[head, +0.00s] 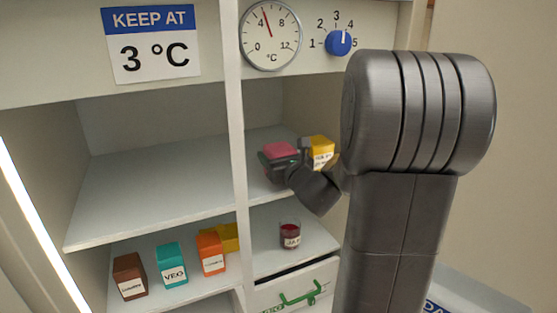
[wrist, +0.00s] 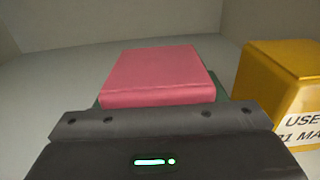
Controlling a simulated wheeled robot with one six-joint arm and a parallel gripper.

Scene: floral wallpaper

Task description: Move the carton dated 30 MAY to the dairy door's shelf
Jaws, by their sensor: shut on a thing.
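My gripper (head: 284,168) is inside the right compartment of the fridge, at the upper shelf, shut on a pink-topped carton (head: 281,149). The pink top (wrist: 155,75) also fills the middle of the wrist view; its label and date are hidden. A yellow carton (head: 319,148) stands just right of it. In the wrist view the yellow carton (wrist: 275,75) shows a label partly reading "USE" and "31 MA", cut off by the frame. A pale bin (head: 460,298) with letters beginning "DA" shows at the lower right of the head view, partly behind my arm.
A vertical divider (head: 235,130) separates the two compartments. The upper left shelf (head: 150,205) is bare. Below it stand brown (head: 130,276), teal (head: 172,265), orange (head: 211,252) and yellow cartons. A jar (head: 290,234) stands on the lower right shelf, above a drawer (head: 297,290).

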